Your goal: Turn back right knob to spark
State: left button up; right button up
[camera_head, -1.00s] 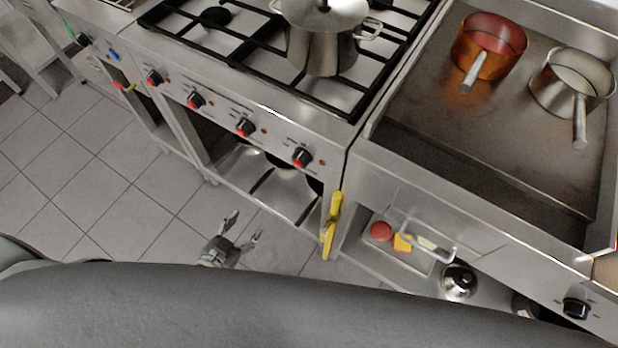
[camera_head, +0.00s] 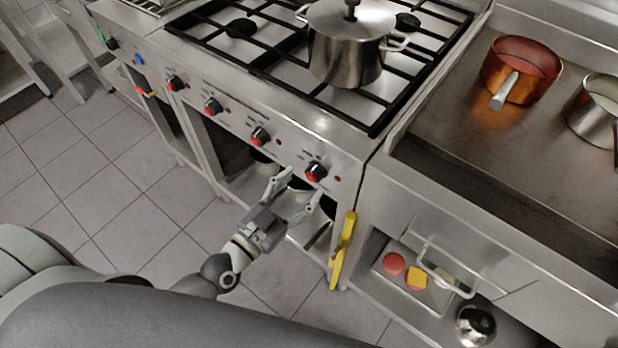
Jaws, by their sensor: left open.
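The stove front (camera_head: 235,112) carries a row of black knobs with red faces. The rightmost knob (camera_head: 315,171) is at the right end of the row. Another knob (camera_head: 259,137) is to its left, and further knobs (camera_head: 213,106) and (camera_head: 175,82) follow along the panel. Which one is the back right knob cannot be read from the panel marks. My left gripper (camera_head: 299,192) is open and empty, its two fingers spread just below the rightmost knob in the picture. Contact with the knob cannot be made out. My right gripper is not in view.
A steel pot (camera_head: 345,55) with a lid stands on the black burner grates (camera_head: 262,62). A copper pan (camera_head: 520,68) and a steel pan (camera_head: 592,112) are on the right counter. A yellow-handled thing (camera_head: 343,252) is upright beside the stove. A tray (camera_head: 388,278) is on the lower shelf.

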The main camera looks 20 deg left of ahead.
aim_at(310, 178)
pick_arm(q)
jog(key=shift+x, duration=1.85)
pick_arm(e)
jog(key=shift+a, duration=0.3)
pick_arm(q)
jog(key=c, duration=1)
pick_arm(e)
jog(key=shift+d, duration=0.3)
